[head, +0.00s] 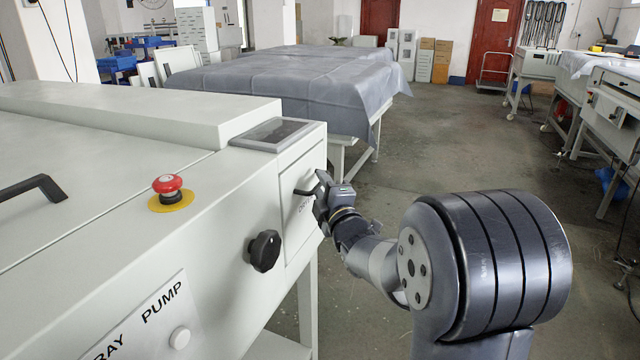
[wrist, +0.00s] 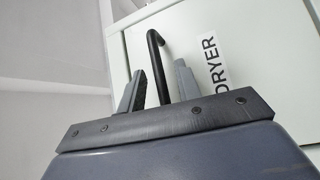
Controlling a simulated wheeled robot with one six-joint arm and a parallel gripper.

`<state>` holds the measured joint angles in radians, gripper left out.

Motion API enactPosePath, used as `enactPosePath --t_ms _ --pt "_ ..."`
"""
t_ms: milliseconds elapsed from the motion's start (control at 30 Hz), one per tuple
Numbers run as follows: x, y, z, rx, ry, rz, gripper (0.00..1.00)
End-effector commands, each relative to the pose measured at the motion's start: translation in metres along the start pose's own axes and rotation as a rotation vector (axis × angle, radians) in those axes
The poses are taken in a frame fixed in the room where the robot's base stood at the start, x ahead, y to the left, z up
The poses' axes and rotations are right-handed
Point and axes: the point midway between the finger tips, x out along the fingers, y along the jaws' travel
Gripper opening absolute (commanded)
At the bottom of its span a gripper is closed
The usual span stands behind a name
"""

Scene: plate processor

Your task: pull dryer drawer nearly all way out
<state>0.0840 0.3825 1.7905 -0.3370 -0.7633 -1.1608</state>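The dryer drawer (head: 299,222) is a pale front panel on the end of the white machine, and it looks flush with the body. Its black bar handle (head: 304,191) also shows in the wrist view (wrist: 155,50), beside the printed word DRYER. My gripper (head: 323,190) is at the handle. In the wrist view my gripper (wrist: 160,85) is open, with one finger on each side of the handle and small gaps visible beside it. The handle's lower part is hidden behind the gripper body.
The machine has a black knob (head: 264,251), a red emergency button (head: 168,184) and a small screen (head: 273,134). A cloth-covered table (head: 290,85) stands behind. The floor (head: 455,140) right of the drawer is open, with benches (head: 610,110) at the far right.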

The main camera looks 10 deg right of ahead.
Motion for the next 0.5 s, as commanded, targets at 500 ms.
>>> enactPosePath --t_ms 500 --pt "0.0134 -0.0002 0.0001 0.0 -0.001 -0.001 0.28"
